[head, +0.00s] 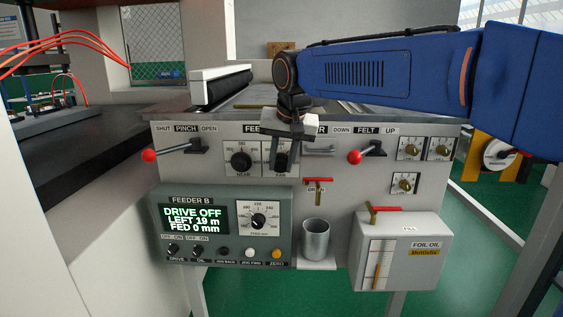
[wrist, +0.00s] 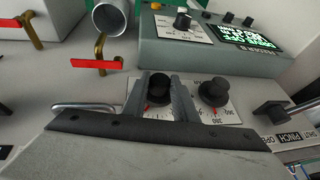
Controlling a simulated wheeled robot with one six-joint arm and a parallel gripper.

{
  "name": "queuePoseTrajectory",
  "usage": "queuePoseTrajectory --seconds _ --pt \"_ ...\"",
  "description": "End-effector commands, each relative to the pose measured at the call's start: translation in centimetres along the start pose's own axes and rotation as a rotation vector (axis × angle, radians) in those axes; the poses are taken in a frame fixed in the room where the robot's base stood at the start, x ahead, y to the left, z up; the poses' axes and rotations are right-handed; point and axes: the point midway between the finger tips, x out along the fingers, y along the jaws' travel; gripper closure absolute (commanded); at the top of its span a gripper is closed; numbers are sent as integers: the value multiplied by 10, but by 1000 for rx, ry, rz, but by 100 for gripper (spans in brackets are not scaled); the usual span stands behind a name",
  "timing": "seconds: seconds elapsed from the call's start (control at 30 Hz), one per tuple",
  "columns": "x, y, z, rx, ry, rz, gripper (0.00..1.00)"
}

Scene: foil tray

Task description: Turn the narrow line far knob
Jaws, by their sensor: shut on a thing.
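The far knob (wrist: 158,88) is a black round knob on a white dial plate, the right one of a pair in the head view, where my gripper mostly covers it. In the wrist view, which shows the panel upside down, it sits between the two fingers of my gripper (wrist: 165,92). The gripper (head: 284,163) is shut on it, one finger on each side. A bit of red mark shows at the knob's edge; its exact reading is hidden. The near knob (head: 241,161) is a matching black knob just left, also in the wrist view (wrist: 213,93), untouched.
A bar handle (head: 318,150) is close right of the gripper. Red-knobbed levers for pinch (head: 150,155) and felt (head: 356,157) stick out either side. Below are a red-handled valve (head: 318,182), a metal cup (head: 316,240) and the Feeder B box (head: 175,250), reading DRIVE OFF.

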Motion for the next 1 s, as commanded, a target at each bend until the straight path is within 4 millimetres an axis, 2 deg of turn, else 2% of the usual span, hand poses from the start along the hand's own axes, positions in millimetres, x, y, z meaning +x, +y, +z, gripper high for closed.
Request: queuePoseTrajectory --seconds 0.27,0.7,1.0 --pt "1 -5 0 -47 -4 106 96" --pt "3 -12 1 -171 -15 411 96" --pt "3 -13 1 -226 -20 552 96"
